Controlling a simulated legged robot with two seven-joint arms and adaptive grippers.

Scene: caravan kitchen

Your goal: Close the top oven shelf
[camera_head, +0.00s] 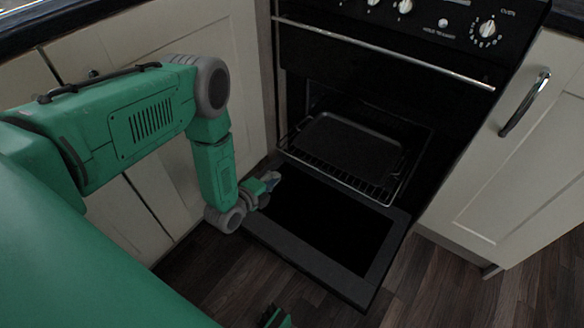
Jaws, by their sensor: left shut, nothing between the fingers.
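The oven's lower door (319,220) is folded down, lying open and low above the floor. A wire shelf (352,183) carrying a dark baking tray (349,146) sits in the open cavity, and its front edge reaches out over the inner part of the door. Only one shelf shows; the deep cavity is dark. My left gripper (270,182) is shut and empty. It is at the left side of the open door, left of and in front of the shelf; whether it touches the door cannot be told.
A long metal handle (383,53) crosses the closed upper oven panel, below control knobs (487,30). Cream cupboards flank the oven; the right one (525,150) has a metal handle (524,103). Dark wooden floor (440,290) is free in front and to the right.

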